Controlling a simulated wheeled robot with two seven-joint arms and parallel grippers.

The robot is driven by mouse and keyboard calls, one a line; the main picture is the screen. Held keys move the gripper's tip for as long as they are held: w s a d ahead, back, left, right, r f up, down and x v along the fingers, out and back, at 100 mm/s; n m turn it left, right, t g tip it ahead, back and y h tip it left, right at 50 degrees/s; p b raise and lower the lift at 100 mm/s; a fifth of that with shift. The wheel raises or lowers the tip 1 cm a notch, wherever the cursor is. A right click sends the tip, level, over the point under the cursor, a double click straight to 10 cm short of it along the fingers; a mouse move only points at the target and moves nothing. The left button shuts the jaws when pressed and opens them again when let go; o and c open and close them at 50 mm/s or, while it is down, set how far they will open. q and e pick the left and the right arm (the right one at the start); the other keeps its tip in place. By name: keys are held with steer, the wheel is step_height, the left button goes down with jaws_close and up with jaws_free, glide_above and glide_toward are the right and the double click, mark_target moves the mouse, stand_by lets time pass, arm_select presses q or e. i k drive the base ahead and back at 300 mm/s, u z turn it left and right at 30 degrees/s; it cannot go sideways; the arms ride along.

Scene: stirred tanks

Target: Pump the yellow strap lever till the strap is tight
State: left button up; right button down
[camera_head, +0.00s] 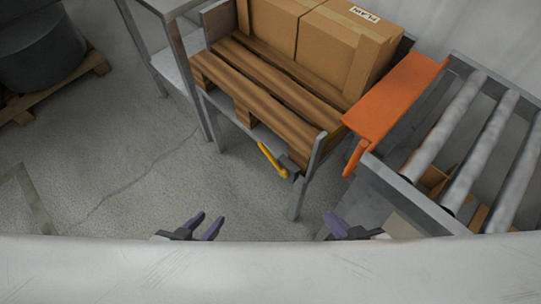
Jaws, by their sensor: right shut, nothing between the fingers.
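The yellow strap lever (270,159) hangs at the front edge of the pallet stand, near its right front leg. A dark ratchet body (289,167) sits at its lower right end. My right gripper (335,222) is shut and empty, below and right of the lever. Both grippers are clear of the lever.
Cardboard boxes (318,42) stand on a wooden pallet (262,82) in the metal stand. An orange plate (397,96) bridges to a roller conveyor (447,124) at right. A dark drum (40,50) stands at upper left. The floor (120,150) at left is free.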

mark_target(282, 171)
steer(key=z, duration=1.8)
steer(key=k, duration=1.05)
steer(key=u, duration=1.5)
steer(key=i, duration=0.5)
steer(key=z, duration=0.05)
